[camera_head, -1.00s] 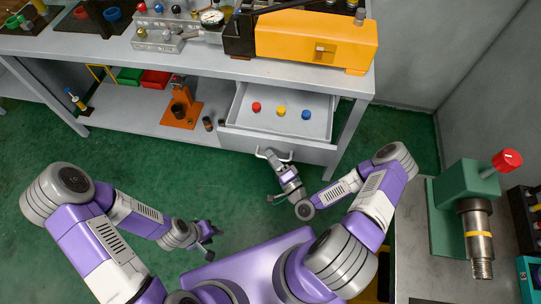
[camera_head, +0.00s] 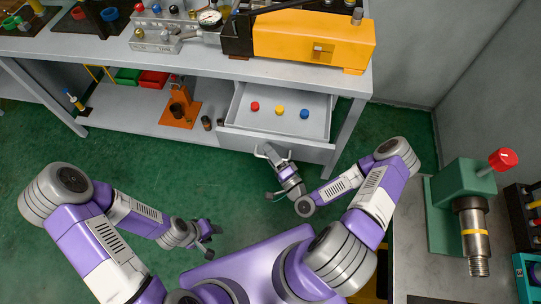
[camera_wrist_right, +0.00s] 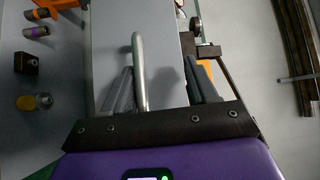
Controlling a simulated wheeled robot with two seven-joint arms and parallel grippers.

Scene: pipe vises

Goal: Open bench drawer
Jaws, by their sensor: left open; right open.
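The bench drawer (camera_head: 300,143) is pulled out under the right end of the bench, and its inside shows with a red, a yellow and a blue knob in it. My right gripper (camera_head: 268,172) is just in front of the drawer front, at its handle. In the right wrist view the bar handle (camera_wrist_right: 141,70) stands between the two spread fingers of my right gripper (camera_wrist_right: 160,78), closer to the left finger; whether it touches that finger is unclear. My left gripper (camera_head: 211,238) is open and empty over the green floor, away from the drawer.
The bench (camera_head: 190,58) carries a yellow machine (camera_head: 315,40) and a gauge unit (camera_head: 209,19). An orange vise (camera_head: 180,112) stands on its lower shelf. A side table (camera_head: 440,275) with a green vise (camera_head: 462,190) is at the right. The floor left of the right gripper is clear.

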